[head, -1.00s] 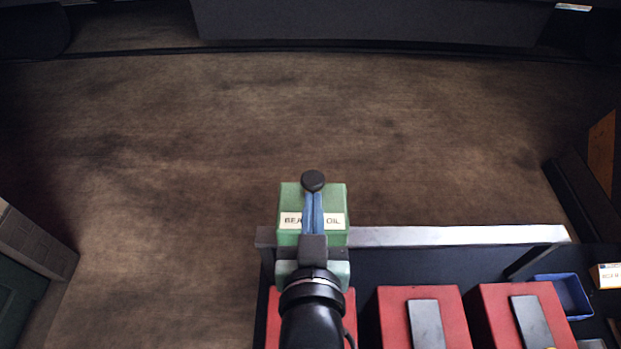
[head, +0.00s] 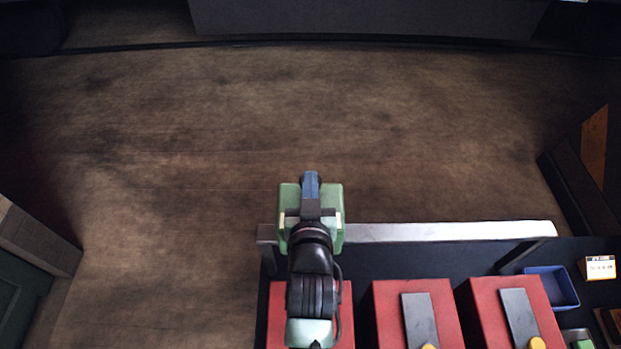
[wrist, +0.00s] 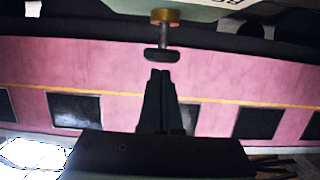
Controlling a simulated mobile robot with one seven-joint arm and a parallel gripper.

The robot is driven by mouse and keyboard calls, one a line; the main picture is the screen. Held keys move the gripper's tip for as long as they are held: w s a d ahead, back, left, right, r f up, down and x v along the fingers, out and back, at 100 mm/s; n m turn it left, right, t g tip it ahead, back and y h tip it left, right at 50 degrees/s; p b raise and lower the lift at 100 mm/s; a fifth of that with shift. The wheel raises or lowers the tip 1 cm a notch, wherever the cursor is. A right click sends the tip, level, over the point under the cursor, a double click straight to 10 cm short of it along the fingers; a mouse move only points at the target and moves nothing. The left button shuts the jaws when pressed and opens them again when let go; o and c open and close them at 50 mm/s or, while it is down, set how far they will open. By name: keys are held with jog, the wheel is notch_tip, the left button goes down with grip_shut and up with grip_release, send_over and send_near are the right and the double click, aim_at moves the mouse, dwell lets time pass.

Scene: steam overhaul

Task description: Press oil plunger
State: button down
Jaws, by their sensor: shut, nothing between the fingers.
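The green oil box (head: 336,200) stands at the far left end of the bench in the head view, its label mostly hidden behind my wrist. In the wrist view the plunger (wrist: 162,55) has a dark flat knob on a short metal stem. The stem comes out of a brass collar (wrist: 165,16) on the pale green box at the top edge. My gripper (head: 311,178) is shut and empty, and hides the knob in the head view. In the wrist view its fingertips (wrist: 161,73) point at the knob with a small visible gap.
A blue tray (head: 553,287) and a small labelled box (head: 599,268) lie at the right. The brown floor (head: 200,140) beyond the bench is clear.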

jog(key=shift+f, duration=0.25)
jog(key=shift+f+b, duration=1.2)
jog(key=shift+f, duration=0.25)
notch_tip(320, 180, up, 5)
jog(key=p, duration=0.3)
jog(key=shift+w+f+p, duration=0.1)
jog(key=shift+w+p, duration=0.05)
jog(key=shift+p, duration=0.15)
jog(key=b+v, duration=0.3)
jog(key=v, duration=0.7)
jog(key=shift+b, duration=0.3)
jog(key=shift+f, duration=0.1)
